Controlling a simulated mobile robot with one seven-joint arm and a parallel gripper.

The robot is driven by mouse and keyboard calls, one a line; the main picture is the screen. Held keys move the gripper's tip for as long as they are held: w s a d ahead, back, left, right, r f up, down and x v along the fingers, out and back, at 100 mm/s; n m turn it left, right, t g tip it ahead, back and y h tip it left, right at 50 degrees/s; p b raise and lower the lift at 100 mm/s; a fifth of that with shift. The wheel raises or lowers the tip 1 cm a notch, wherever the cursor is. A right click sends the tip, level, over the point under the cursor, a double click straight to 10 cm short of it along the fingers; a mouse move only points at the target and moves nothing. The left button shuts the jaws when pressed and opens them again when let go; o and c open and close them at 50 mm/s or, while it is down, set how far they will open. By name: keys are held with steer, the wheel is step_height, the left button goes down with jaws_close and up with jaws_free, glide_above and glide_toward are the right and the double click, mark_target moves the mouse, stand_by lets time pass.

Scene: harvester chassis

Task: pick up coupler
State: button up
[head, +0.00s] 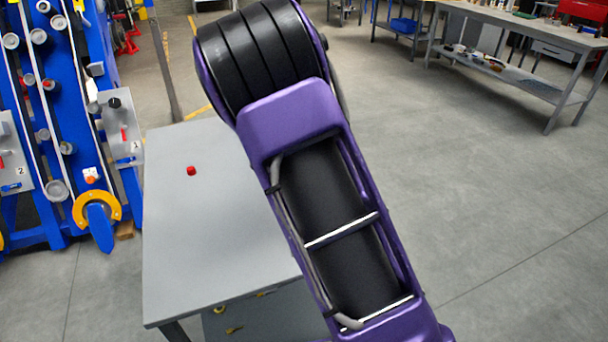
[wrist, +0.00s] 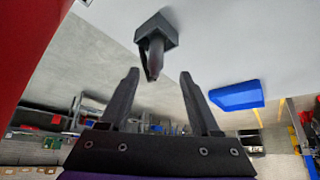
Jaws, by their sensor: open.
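A dark grey piece with a square block and a rounded pin (wrist: 155,45), possibly the coupler, shows in the wrist view. It is on the pale grey surface, ahead of my gripper and roughly in line with the gap between the fingers. My gripper (wrist: 158,78) is open, its two dark fingers apart with nothing held between them. I cannot tell for sure whether the fingertips overlap the pin in depth. In the head view my purple and black arm hides the gripper and the grey piece.
A small red part (head: 191,171) lies on the grey table (head: 200,245). In the wrist view a blue block (wrist: 237,95) is to the right, and a large red surface (wrist: 22,45) fills the left edge.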

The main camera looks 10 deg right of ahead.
steer(key=x, duration=0.5)
steer(key=shift+s+d+f+b, duration=0.2)
steer(key=shift+d+b, duration=0.1)
jaws_close()
